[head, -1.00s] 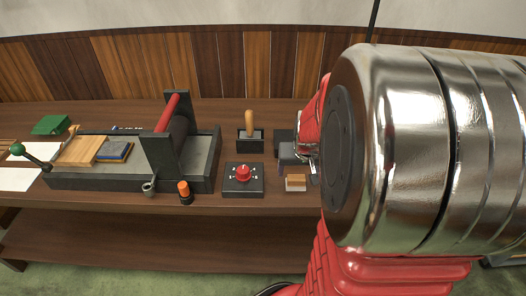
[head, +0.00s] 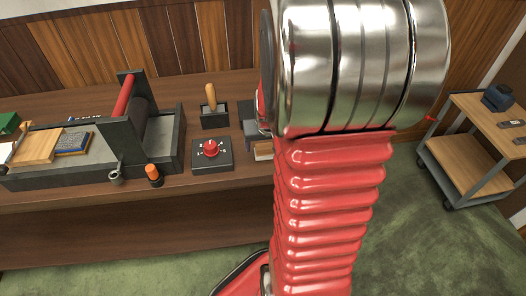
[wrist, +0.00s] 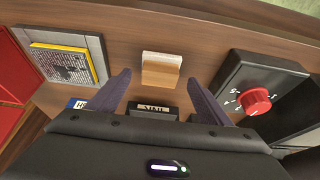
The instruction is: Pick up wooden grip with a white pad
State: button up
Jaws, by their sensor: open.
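The wooden grip with a white pad (wrist: 161,74) sits on the brown bench top, ahead of my gripper in the wrist view. Its wooden part faces my gripper and the white pad is on the far side. In the head view the grip (head: 263,151) is partly hidden behind my arm. My gripper (wrist: 157,78) is open, with its two dark fingers spread to the left and right of the grip's line. Nothing is between the fingers that I can see held.
A black box with a red knob (wrist: 256,100) stands right of the grip. A grey tray (wrist: 35,62) with a yellow-edged block is to the left. A press (head: 130,125) and a wheeled cart (head: 480,150) flank my arm.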

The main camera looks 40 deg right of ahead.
jog(key=shift+x, duration=1.2)
jog(key=shift+c, duration=0.5)
jog(key=c, duration=1.1)
